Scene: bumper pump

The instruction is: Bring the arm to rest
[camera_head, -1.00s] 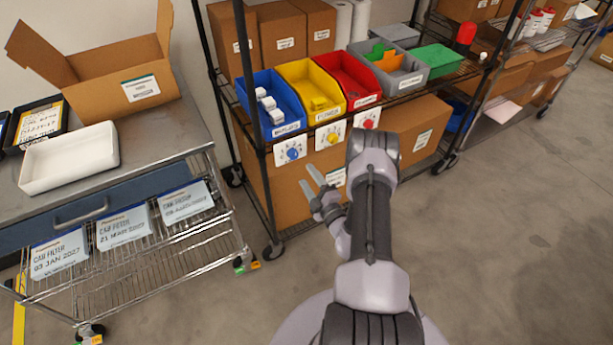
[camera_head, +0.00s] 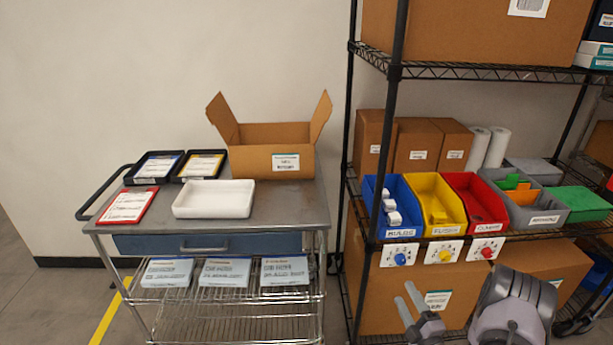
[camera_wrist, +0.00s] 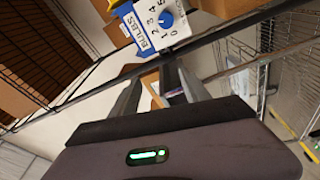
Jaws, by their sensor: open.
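My gripper (camera_head: 411,299) is at the bottom of the head view, in front of the wire shelf rack and below its bins. Its two fingers are apart and nothing is between them. In the wrist view my gripper (camera_wrist: 158,90) also shows with its fingers spread. Past them are the blue bin's "BULBS" label (camera_wrist: 137,31) and a dial card (camera_wrist: 166,20). The gripper looks apart from the rack, though the exact gap cannot be told.
A metal cart (camera_head: 270,213) at left holds a white tray (camera_head: 214,199), an open cardboard box (camera_head: 272,147), black trays and a red-framed card (camera_head: 129,205). The rack carries a blue bin (camera_head: 392,206), yellow bin (camera_head: 435,204) and red bin (camera_head: 476,200). Floor shows at lower left.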

